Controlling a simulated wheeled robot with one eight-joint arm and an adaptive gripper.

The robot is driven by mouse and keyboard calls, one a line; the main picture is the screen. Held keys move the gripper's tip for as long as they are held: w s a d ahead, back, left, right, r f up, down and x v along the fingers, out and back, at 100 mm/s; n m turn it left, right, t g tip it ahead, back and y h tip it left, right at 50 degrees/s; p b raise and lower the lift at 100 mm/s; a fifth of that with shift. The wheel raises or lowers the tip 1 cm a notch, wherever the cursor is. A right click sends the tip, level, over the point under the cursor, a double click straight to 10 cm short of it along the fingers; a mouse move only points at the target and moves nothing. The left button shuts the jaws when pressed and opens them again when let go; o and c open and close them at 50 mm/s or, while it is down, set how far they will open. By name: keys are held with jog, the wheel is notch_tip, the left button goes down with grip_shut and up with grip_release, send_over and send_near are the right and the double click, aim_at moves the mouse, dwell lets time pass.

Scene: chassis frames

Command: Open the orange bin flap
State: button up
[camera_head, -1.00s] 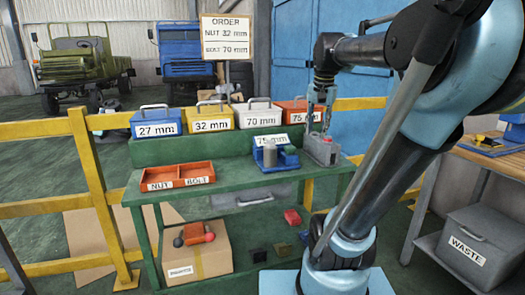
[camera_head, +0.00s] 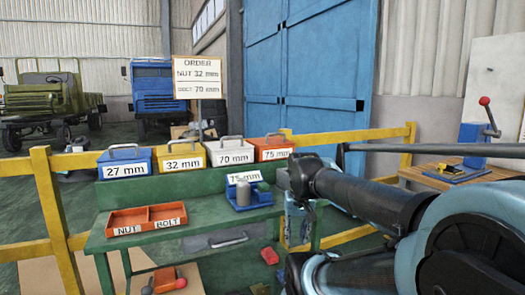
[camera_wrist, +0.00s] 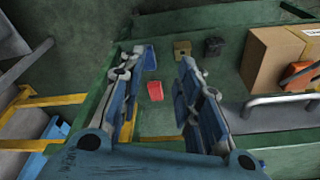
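The orange bin (camera_head: 273,150) stands at the right end of the bin row on the back of the green bench, with a white 75 mm label on its front. A grey handle shows on its top, and its flap looks closed. My gripper (camera_head: 300,213) hangs below my wrist, right of and lower than the orange bin, by the bench's right end, partly hidden by my arm. In the wrist view, my gripper (camera_wrist: 168,62) is open and empty, pointing down past the bench edge. The orange bin is not recognisable in that view.
White (camera_head: 230,152), yellow (camera_head: 182,162) and blue (camera_head: 125,168) bins stand left of it. A blue fixture (camera_head: 248,197) and an orange nut and bolt tray (camera_head: 146,220) occupy the bench. A yellow rail (camera_head: 352,146) runs behind. A red block (camera_wrist: 155,90) lies low down.

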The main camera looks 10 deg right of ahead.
jog(key=w+d+r+m, duration=0.1)
jog(key=w+r+m, duration=0.6)
jog(key=w+r, duration=1.35)
jog(key=w+r+m, duration=0.7)
jog(key=w+r, duration=1)
jog(key=r, duration=0.7)
jog(key=shift+y, duration=0.3)
jog(key=w+f, duration=0.1)
jog(key=f, duration=0.4)
jog(key=w+f, duration=0.1)
jog(key=f, duration=0.5)
jog(key=w+a+f, duration=0.1)
jog(key=f, duration=0.5)
grip_shut()
